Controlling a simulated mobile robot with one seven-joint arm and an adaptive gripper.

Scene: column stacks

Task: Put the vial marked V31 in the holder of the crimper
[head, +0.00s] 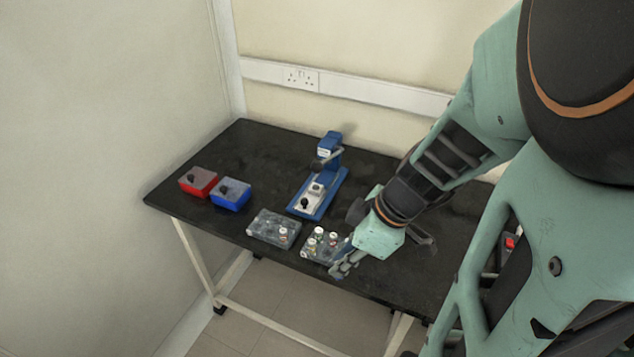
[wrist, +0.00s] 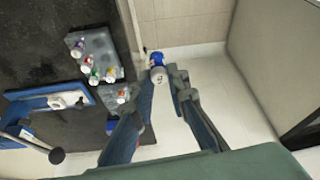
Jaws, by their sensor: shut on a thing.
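My gripper (head: 342,268) is at the front edge of the table, beside the right rack. In the wrist view my gripper (wrist: 168,82) is shut on a small pale vial (wrist: 158,74) with a blue cap, held at the fingertips. Its mark is too small to read. The held vial cannot be made out in the head view. The blue crimper (head: 327,178) stands on the table behind the racks, with a pale holder block (head: 313,194) on its base and a lever above. The crimper base (wrist: 40,98) shows at the left of the wrist view.
The right rack (head: 309,256) holds several vials; the left rack (head: 262,226) holds few.

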